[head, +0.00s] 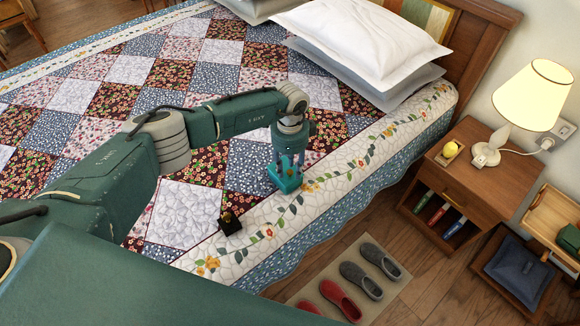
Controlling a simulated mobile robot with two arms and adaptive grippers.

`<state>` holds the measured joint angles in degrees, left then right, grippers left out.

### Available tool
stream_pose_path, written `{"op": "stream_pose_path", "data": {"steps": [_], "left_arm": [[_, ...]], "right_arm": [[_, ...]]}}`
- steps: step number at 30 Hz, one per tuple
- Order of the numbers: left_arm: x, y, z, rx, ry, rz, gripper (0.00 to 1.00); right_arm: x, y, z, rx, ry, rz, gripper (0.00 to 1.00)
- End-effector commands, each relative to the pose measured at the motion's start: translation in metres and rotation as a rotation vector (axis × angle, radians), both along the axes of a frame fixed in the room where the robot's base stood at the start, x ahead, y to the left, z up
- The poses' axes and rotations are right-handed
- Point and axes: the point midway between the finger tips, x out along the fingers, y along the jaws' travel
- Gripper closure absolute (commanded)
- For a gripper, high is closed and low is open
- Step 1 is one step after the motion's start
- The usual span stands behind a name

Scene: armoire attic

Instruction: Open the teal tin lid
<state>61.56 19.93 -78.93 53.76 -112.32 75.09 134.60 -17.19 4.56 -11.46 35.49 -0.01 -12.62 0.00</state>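A small teal tin (284,183) sits on the patchwork quilt near the bed's right-hand edge. My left gripper (290,164) points down from above and its fingers reach to the top of the tin. The fingers hide most of the tin's top, so I cannot tell how the lid sits or whether the fingers grip it. My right gripper is not in view.
A small black item (230,224) lies on the quilt's border. White pillows (360,40) are at the bed's head. A nightstand (470,180) with a lit lamp (530,95) stands at right. Slippers (361,280) lie on a floor mat beside the bed.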

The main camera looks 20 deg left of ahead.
Motion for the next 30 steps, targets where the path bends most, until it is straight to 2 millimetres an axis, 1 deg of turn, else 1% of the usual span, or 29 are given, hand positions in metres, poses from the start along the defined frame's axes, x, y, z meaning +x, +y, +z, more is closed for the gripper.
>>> {"op": "stream_pose_path", "data": {"steps": [2,3,5,6,7,14,17,19,24,27,30], "left_arm": [[0.000,0.000,0.000,0.000,0.000,0.000,0.67],[0.000,0.000,0.000,0.000,0.000,0.000,0.75],[0.000,0.000,0.000,0.000,0.000,0.000,0.87],[0.000,0.000,0.000,0.000,0.000,0.000,0.95],[0.000,0.000,0.000,0.000,0.000,0.000,1.00],[0.000,0.000,0.000,-0.002,0.002,0.001,1.00],[0.002,0.003,0.000,-0.025,0.020,0.006,1.00],[0.004,0.007,0.001,-0.067,0.050,0.011,1.00],[0.010,0.013,0.008,-0.197,0.137,0.009,1.00],[0.012,0.016,0.012,-0.244,0.171,0.006,1.00],[0.013,0.017,0.017,-0.278,0.192,0.005,1.00]], "right_arm": [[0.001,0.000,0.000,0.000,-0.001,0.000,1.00],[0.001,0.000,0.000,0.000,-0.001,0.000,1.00],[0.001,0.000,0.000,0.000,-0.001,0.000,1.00],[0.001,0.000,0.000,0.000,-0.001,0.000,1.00],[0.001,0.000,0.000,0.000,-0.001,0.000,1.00],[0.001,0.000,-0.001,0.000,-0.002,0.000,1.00],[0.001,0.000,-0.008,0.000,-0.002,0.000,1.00],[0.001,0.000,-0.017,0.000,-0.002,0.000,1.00],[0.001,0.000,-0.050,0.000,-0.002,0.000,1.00],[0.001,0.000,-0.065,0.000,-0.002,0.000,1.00],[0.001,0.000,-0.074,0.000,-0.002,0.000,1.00]]}}
